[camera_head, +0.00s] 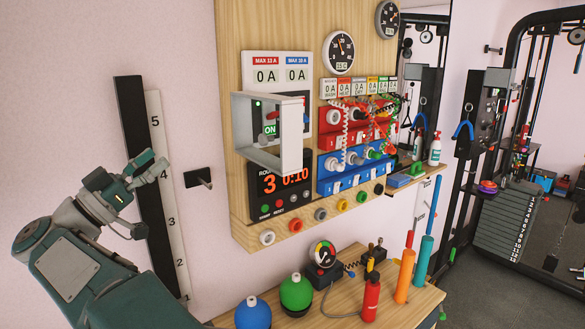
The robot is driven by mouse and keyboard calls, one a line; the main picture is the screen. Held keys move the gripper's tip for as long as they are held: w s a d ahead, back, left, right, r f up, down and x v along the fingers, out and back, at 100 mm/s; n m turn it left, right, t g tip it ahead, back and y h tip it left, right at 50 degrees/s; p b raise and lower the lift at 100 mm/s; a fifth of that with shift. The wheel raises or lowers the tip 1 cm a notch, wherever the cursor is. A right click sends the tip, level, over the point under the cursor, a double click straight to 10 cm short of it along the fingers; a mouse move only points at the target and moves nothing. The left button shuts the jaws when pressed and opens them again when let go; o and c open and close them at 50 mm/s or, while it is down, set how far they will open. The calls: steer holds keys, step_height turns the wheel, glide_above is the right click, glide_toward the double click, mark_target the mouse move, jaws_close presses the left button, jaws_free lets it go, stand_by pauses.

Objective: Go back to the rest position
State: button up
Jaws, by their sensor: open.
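My gripper (153,198) is at the left of the picture, on the end of my grey-green arm. Its fingers are spread apart with nothing between them. It appears in front of the black vertical strip (133,135) and the numbered white scale (163,190) on the pink wall. The gap between gripper and wall cannot be judged. The wooden panel (235,60) is to its right, apart from it in the picture.
An open cover (240,122) juts from the panel, and a black peg (200,178) sticks out of the wall. Below, a wooden table (345,315) bears blue (253,313) and green (296,293) domes, a gauge (324,255) and colored cylinders. Gym equipment (505,215) shows at right.

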steer(key=w+d+r+n+t+y, duration=0.2)
steer(key=w+r+n+t+y, duration=0.2)
steer(key=w+r+t+y, duration=0.1)
steer(key=w+d+r+n+y, duration=0.1)
steer(key=w+d+n+y, duration=0.1)
steer(key=d+n+y, duration=1.15)
steer(key=s+d+f+m+g, duration=0.2)
steer(key=s+d+f+g, duration=0.3)
steer(key=s+d+f, duration=0.2)
steer(key=s+d+f+m+g+h, duration=0.1)
steer(key=s+d+f+m+g, duration=0.2)
steer(key=s+d+f+g, duration=0.2)
steer(key=s+d+f+m+g+h, duration=0.1)
steer(key=s+d+f+m+g, duration=0.2)
steer(key=s+d+f+g, duration=0.3)
steer(key=s+d+f, duration=0.4)
steer(key=s+f, duration=0.6)
steer(key=f, duration=0.4)
steer(key=shift+s+d+f, duration=0.15)
steer(key=shift+s+f, duration=0.2)
steer(key=shift+s, duration=0.05)
steer(key=shift+d, duration=0.1)
